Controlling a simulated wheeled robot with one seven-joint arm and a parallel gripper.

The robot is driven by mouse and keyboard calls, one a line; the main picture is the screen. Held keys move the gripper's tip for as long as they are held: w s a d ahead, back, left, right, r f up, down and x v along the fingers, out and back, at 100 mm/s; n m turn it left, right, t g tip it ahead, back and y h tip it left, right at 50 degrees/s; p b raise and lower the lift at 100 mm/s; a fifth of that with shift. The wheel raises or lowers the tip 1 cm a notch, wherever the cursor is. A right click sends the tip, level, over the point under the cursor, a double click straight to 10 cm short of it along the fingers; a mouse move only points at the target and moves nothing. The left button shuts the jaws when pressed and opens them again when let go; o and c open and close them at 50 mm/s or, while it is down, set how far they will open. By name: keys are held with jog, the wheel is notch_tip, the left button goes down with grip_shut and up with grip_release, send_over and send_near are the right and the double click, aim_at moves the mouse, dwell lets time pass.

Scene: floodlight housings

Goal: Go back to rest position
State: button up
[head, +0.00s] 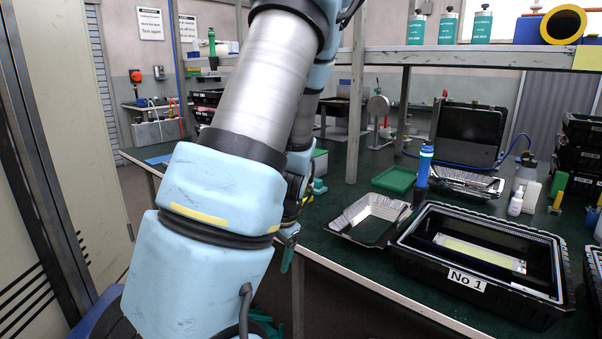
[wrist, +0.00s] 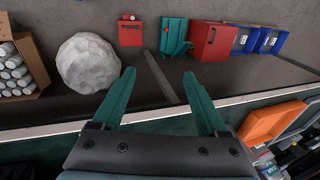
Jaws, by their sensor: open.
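My gripper (wrist: 160,74) is open in the wrist view. Its two teal fingers are spread apart with nothing between them. The fingers point out over the table's front edge, above the grey floor. In the head view my light blue arm fills the middle, and the gripper is mostly hidden behind it; a teal finger shows low beside the table edge. A black floodlight housing marked No 1 (head: 515,303) sits on the dark green table at the right, apart from my arm.
On the table are a foil-like tray (head: 345,222), a green tray (head: 395,180) and an upright black housing (head: 468,128). Below in the wrist view lie a whitish round lump (wrist: 88,63), a red box (wrist: 211,41) and blue bins (wrist: 271,40). An orange bin (wrist: 272,122) is near the gripper's right.

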jog(key=s+r+n+h, duration=0.2)
jog(key=s+r+n, duration=0.55)
jog(key=r, duration=0.25)
notch_tip(320, 180, down, 11)
jog(key=s+g+b, duration=0.1)
jog(key=s+b, duration=0.1)
jog(key=b, duration=0.8)
notch_tip(320, 180, up, 14)
jog(key=p, duration=1.4)
jog(key=shift+s+a+f, duration=0.15)
jog(key=shift+a, duration=0.05)
